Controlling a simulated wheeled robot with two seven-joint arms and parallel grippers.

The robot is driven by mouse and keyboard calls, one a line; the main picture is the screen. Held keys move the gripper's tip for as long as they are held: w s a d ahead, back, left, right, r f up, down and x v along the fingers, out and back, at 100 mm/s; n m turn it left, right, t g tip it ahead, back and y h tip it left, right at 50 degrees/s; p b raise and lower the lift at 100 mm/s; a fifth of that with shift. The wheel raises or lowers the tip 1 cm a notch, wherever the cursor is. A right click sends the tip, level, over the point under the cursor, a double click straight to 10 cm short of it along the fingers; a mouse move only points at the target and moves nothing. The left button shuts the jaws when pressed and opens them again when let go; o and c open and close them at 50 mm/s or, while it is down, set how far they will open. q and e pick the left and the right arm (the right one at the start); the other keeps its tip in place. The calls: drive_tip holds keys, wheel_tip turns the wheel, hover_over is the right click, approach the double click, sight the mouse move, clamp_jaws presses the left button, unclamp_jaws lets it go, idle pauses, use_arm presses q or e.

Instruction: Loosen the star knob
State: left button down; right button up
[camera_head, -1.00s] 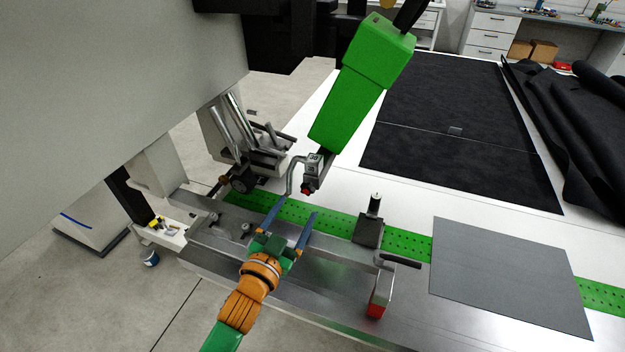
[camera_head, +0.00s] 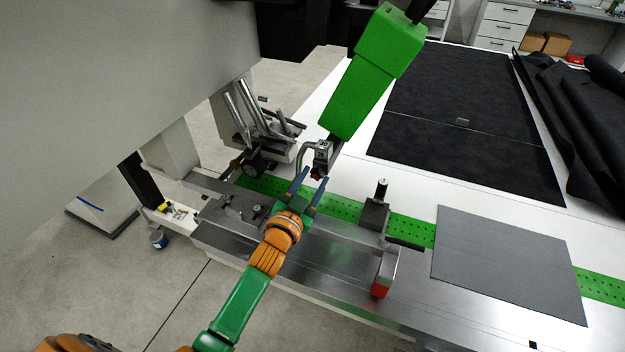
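My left gripper (camera_head: 315,177) is open, its two blue fingers pointing up toward the small grey head (camera_head: 323,152) under the green welder arm (camera_head: 375,70). A small red part (camera_head: 317,175) at the bottom of that head appears between the fingertips; it may be the star knob, but its shape is too small to tell. I cannot tell whether the fingers touch it. The gripper seems to hold nothing. A dark round knob or wheel (camera_head: 252,168) sits to the left, apart from the gripper. My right gripper is not in view.
A bent metal tube (camera_head: 303,154) is close left of the fingers. A clamp post (camera_head: 376,208) and a red-ended bracket (camera_head: 381,290) stand right of my arm on the metal bed. A grey sheet (camera_head: 505,262) lies further right. The large grey gantry beam (camera_head: 110,90) fills the upper left.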

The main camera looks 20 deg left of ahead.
use_arm(q)
drive_tip(key=shift+n, duration=0.3)
drive_tip(key=n+p, duration=0.1)
drive_tip(key=n, duration=0.1)
drive_tip(key=shift+r+n, duration=0.1)
drive_tip(key=shift+n, duration=0.3)
drive_tip(key=shift+n+p, duration=0.4)
drive_tip(key=shift+n, duration=1.5)
drive_tip(key=c, duration=0.7)
unclamp_jaws()
drive_tip(key=o, duration=0.3)
drive_tip(key=shift+o, duration=0.2)
drive_tip(key=shift+w, duration=0.1)
